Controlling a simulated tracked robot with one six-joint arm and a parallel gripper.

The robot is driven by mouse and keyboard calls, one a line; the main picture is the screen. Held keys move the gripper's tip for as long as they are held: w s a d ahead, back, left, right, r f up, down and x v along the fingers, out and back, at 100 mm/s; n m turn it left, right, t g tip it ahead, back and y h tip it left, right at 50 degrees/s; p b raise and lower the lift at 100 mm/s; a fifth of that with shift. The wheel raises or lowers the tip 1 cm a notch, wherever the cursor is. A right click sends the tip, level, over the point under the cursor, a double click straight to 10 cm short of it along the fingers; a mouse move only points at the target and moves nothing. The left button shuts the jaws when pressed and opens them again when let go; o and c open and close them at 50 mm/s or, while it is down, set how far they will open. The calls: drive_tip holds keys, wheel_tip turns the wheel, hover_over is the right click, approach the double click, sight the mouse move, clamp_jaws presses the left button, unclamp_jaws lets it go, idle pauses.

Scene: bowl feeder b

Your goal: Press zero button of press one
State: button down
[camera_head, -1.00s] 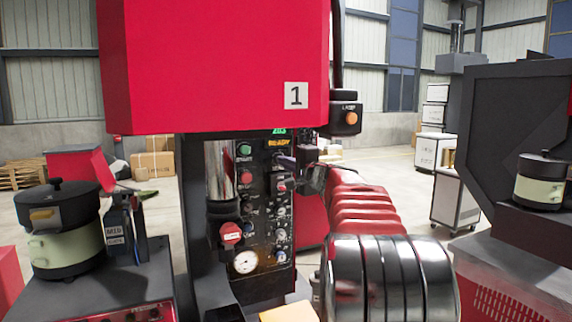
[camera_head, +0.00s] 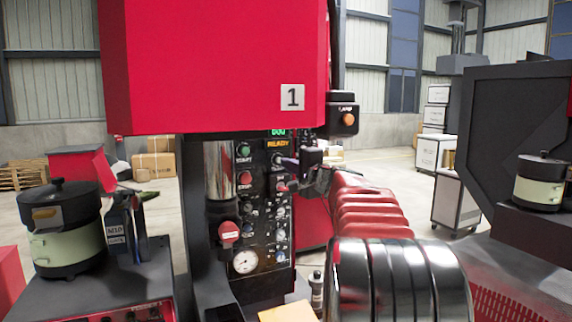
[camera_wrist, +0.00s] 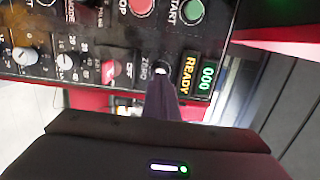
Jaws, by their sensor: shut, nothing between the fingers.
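Press one is the red machine with the "1" label (camera_head: 292,97) in the head view. Its black control panel (camera_head: 262,215) has a green START button (camera_head: 244,150), a red STOP button (camera_head: 245,177), knobs and a gauge. In the wrist view the ZERO label (camera_wrist: 146,70) is beside a small pale button (camera_wrist: 162,70), mostly hidden behind my fingertips. My gripper (camera_wrist: 163,78) is shut and empty, its tips at that button; contact looks likely but depth is hard to tell. The display (camera_wrist: 207,78) reads 000, next to READY (camera_wrist: 187,76).
A red switch (camera_wrist: 111,72) marked OFF and the STOP button (camera_wrist: 141,6) are close to my fingers. A lamp box (camera_head: 343,117) hangs right of the press. Pots on stands flank it at left (camera_head: 68,240) and right (camera_head: 540,180).

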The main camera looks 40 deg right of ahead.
drive_tip(key=s+a, duration=0.1)
drive_tip(key=s, duration=0.9)
drive_tip(key=shift+s+a, duration=0.2)
drive_tip(key=shift+a, duration=0.1)
drive_tip(key=shift+r, duration=0.1)
idle(0.3)
